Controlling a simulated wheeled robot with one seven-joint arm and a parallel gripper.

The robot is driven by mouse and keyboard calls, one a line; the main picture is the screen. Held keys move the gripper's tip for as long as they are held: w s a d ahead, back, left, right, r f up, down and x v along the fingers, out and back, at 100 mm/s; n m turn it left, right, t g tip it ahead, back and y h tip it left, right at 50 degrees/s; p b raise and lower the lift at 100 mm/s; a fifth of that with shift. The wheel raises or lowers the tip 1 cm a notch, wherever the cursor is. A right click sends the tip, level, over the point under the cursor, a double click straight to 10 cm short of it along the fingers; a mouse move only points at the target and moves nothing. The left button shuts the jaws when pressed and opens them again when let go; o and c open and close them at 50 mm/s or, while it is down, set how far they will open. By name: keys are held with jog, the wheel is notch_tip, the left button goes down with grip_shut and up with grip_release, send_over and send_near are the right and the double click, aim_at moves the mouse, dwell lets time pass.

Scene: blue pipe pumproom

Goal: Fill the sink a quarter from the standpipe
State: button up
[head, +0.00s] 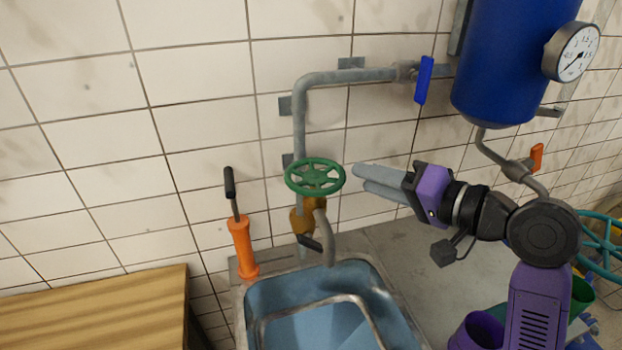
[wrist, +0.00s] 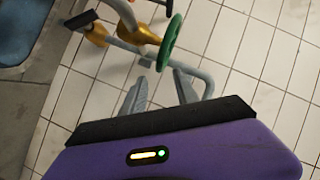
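The standpipe is a grey pipe (head: 299,125) on the tiled wall with a green handwheel (head: 314,177), a brass valve body (head: 303,218) and a grey spout (head: 327,243) curving down over the sink's back edge. The sink (head: 255,309) is blue inside with a metal rim; I cannot tell any water level. My gripper (head: 360,178) is just right of the handwheel, apart from it, with its grey fingers pointing left. In the wrist view the fingers stand apart with nothing between them (wrist: 160,76). The handwheel (wrist: 172,42) shows beyond their tips.
An orange-bodied tool with a black handle (head: 242,245) stands left of the sink. A wooden top (head: 95,310) is at lower left. A blue tank (head: 510,60) with a gauge (head: 573,52), a blue lever (head: 424,80) and an orange lever (head: 537,156) are at upper right.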

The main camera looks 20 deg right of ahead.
aim_at(339, 166)
jog(key=p+x, duration=0.1)
jog(key=x, duration=0.5)
jog(key=shift+w+a+r, duration=0.15)
jog(key=shift+w, duration=0.1)
jog(key=shift+w+a+f+p, duration=0.25)
jog(key=shift+w+p, duration=0.1)
jog(key=shift+w, duration=0.25)
grip_shut()
